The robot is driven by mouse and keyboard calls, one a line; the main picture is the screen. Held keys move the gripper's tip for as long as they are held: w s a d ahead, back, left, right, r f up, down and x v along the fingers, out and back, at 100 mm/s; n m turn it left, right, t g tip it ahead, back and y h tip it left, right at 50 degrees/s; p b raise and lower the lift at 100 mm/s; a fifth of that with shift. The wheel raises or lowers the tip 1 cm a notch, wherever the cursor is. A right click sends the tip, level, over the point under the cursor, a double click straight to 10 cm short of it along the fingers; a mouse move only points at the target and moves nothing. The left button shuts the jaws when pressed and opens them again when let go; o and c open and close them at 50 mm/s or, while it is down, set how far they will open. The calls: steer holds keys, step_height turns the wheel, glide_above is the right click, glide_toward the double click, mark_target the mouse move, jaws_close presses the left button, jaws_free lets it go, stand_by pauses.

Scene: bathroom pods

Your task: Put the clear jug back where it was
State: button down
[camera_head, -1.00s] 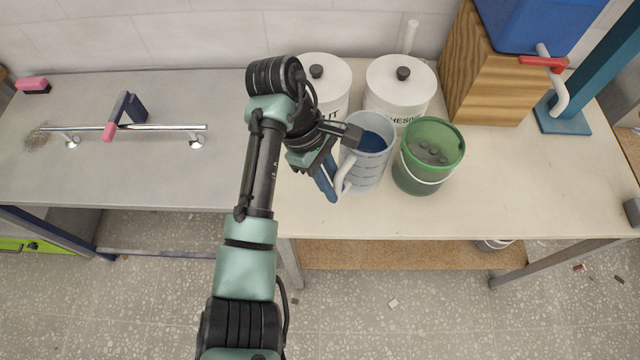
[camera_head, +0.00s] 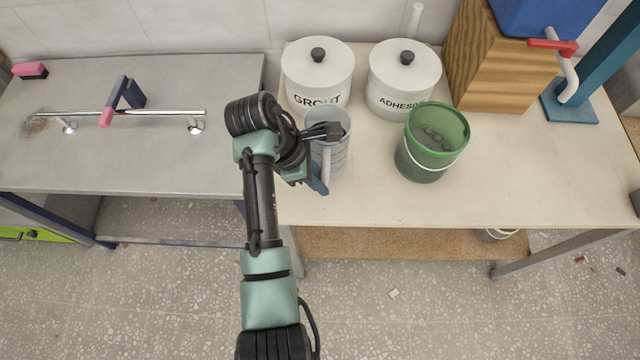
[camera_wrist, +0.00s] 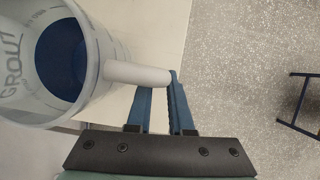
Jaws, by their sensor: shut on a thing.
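The clear jug (camera_head: 338,155) is at the left end of the cream bench, in front of the GROUT canister. My gripper (camera_head: 319,165) is shut on its pale handle (camera_head: 326,168), at the jug's front left. In the wrist view the jug (camera_wrist: 95,95) fills the left side, with dark blue liquid (camera_wrist: 60,58) inside. There the handle (camera_wrist: 135,73) reaches between the blue fingers of my gripper (camera_wrist: 160,100). The jug looks close to upright. I cannot tell whether its base touches the bench.
The GROUT canister (camera_head: 318,75) is close behind the jug, the ADHESIVE canister (camera_head: 403,85) behind right. A green bucket (camera_head: 432,145) stands to the right, with clear bench between. The grey bench (camera_head: 190,90) with a chrome rail (camera_head: 165,113) lies left.

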steer(key=shift+f, duration=1.6)
steer(key=c, duration=0.8)
jaws_free()
steer(key=shift+f, duration=0.15)
steer(key=shift+p+v, duration=1)
steer(key=shift+v, duration=5.15)
